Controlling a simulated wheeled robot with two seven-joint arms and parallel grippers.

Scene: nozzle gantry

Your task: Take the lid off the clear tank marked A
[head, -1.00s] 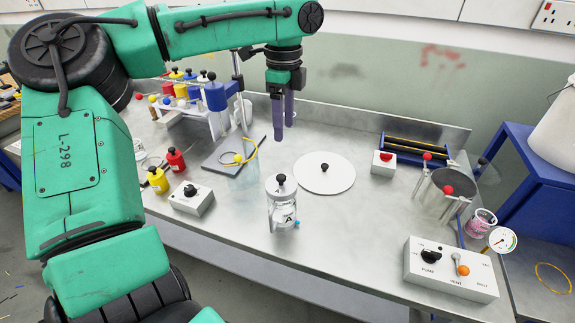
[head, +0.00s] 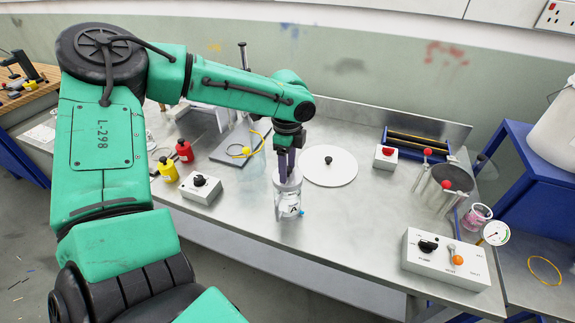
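The clear tank marked A (head: 289,207) stands upright on the metal bench, with its dark letter facing me. Its pale round lid (head: 287,185) sits on top. My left gripper (head: 287,176) points down at the lid, with its purple-grey fingers at the lid's middle. The lid's black knob is hidden by the fingers, so I cannot tell whether they grip it or are just around it. My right gripper is not in view.
A white disc with a black knob (head: 328,165) lies right behind the tank. A white control box (head: 446,259) stands front right. Bench between is clear.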

